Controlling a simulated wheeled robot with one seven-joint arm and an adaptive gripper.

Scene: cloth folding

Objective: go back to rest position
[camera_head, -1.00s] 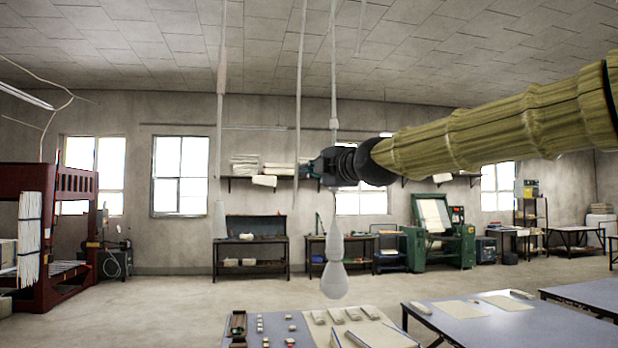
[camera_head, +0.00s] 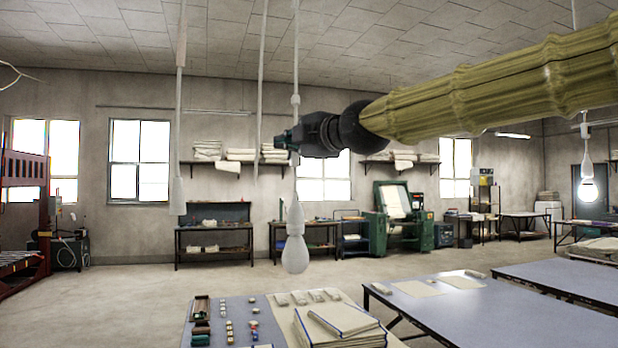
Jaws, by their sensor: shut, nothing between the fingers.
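My gripper (camera_head: 284,141) is at the end of my arm, which reaches in from the right edge under a ribbed yellow-green sleeve (camera_head: 490,90). The gripper is small and dark in this view and points left, high above the tables. It is shut and empty. No cloth hangs from it.
A table (camera_head: 190,338) with small blocks, bars and a stack of boards stands low in front. Blue-grey tables (camera_head: 420,314) stand to the right. Hanging bulbs, one close to the gripper (camera_head: 295,250) and a lit one (camera_head: 588,190), dangle from the ceiling. The floor behind is open.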

